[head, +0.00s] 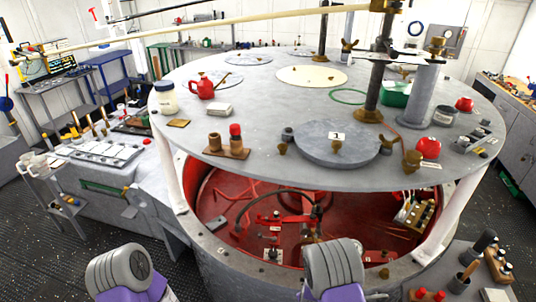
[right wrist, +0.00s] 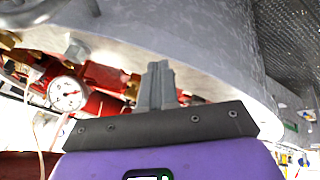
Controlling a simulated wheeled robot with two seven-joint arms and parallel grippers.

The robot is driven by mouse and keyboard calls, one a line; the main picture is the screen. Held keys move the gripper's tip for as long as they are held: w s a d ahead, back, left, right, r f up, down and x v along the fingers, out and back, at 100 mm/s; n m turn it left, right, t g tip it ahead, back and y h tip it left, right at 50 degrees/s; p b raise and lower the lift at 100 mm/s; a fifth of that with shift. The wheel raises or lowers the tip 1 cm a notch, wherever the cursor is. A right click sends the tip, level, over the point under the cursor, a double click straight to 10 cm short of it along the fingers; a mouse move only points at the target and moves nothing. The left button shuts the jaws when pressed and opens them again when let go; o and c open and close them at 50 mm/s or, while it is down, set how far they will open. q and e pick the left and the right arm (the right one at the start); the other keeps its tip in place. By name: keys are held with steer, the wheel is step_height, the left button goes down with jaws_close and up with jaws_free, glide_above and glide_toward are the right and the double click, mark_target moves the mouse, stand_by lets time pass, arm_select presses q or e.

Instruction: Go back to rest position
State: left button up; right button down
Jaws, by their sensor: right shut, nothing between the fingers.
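In the right wrist view my right gripper (right wrist: 158,68) is shut, its two grey fingers together with nothing between them. It is near the rim of the large round grey machine, with the red interior and a white dial gauge (right wrist: 66,93) to its left. I cannot tell whether the fingers touch anything. In the head view only grey and purple links of my two arms show at the bottom edge. Neither gripper can be made out there, and my left gripper is in no view.
A large round grey table (head: 270,100) fills the middle, carrying a red oil can (head: 201,89), jars and posts. Below its top is an open red bay (head: 230,200) with pipes. A grey bench (head: 105,165) stands left, and a tool stand (head: 490,265) right. Dark floor is open at far left.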

arm_select(q)
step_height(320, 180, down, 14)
steer(key=b, duration=1.2)
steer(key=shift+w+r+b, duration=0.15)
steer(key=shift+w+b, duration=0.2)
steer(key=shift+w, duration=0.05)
arm_select(e)
steer(key=s+a+f+m+g+y, duration=0.2)
steer(key=s+f+m+y, duration=0.1)
steer(key=s+f, duration=0.5)
steer(key=s+a+f+m+g+y, duration=0.2)
steer(key=s+f, duration=0.5)
steer(key=s, duration=0.6)
steer(key=shift+s+a+f+m+g+y, duration=0.45)
steer(key=shift+a+m, duration=0.35)
steer(key=shift+m, duration=0.2)
